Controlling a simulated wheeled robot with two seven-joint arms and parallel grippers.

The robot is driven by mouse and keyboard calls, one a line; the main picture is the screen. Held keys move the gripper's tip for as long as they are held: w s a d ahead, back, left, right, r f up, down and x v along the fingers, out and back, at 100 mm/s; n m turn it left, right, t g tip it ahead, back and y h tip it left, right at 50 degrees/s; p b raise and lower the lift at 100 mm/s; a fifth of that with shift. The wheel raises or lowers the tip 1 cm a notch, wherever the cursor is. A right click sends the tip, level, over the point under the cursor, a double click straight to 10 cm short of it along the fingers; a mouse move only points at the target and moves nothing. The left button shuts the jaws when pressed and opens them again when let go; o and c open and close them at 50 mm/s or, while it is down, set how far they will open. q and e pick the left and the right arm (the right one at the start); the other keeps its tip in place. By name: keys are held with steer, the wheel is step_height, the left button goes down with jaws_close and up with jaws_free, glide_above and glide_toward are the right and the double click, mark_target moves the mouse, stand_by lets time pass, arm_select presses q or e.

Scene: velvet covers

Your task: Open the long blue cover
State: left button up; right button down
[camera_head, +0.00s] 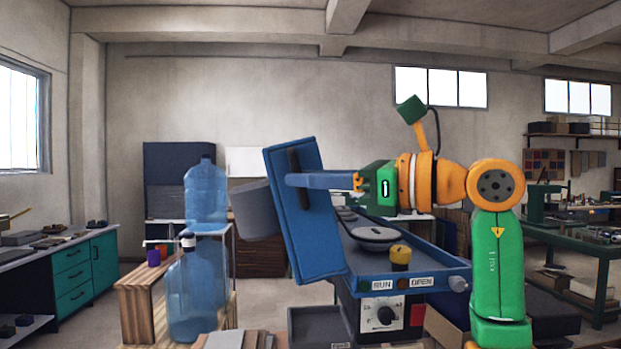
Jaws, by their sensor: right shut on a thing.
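The long blue cover (312,245) stands steeply raised, leaning a little, at the left side of a blue machine (362,268). A dark, long strip-like handle (294,163) runs along its upper face. My right gripper (297,180) reaches in from the right, and its blue fingers are shut at this handle; the exact contact is hard to see. The machine's top lies uncovered, with a round dark disc (376,236) in it. My left gripper is not in view.
A grey cylinder (256,210) sits just left of the cover. Large blue water bottles (190,298) stand further left by a wooden stand (136,312). A yellow knob (400,256) rises from the machine's front, above labels RUN and OPEN and a dial box (383,313).

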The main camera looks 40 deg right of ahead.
steer(key=shift+s+d+r+m+t+y+b, duration=0.1)
steer(key=shift+s+d+r+m+t+b, duration=0.2)
steer(key=shift+d, duration=0.2)
steer(key=shift+s+d+r+m+t+y+b, duration=0.15)
steer(key=shift+s+d+m+t, duration=0.15)
steer(key=shift+d, duration=0.25)
steer(key=shift+s+d+r+m+t+y+b, duration=0.1)
steer(key=shift+s+d+r+m+t+b, duration=0.15)
steer(key=shift+s+d+t, duration=0.2)
steer(key=c, duration=1.1)
jaws_free()
steer(key=shift+w+a, duration=0.1)
steer(key=shift+w, duration=0.1)
steer(key=shift+a, duration=0.1)
steer(key=shift+s, duration=0.1)
steer(key=v, duration=0.2)
steer(key=b+v, duration=0.1)
steer(key=v, duration=0.4)
steer(key=shift+d+f, duration=0.1)
steer(key=shift+d, duration=0.3)
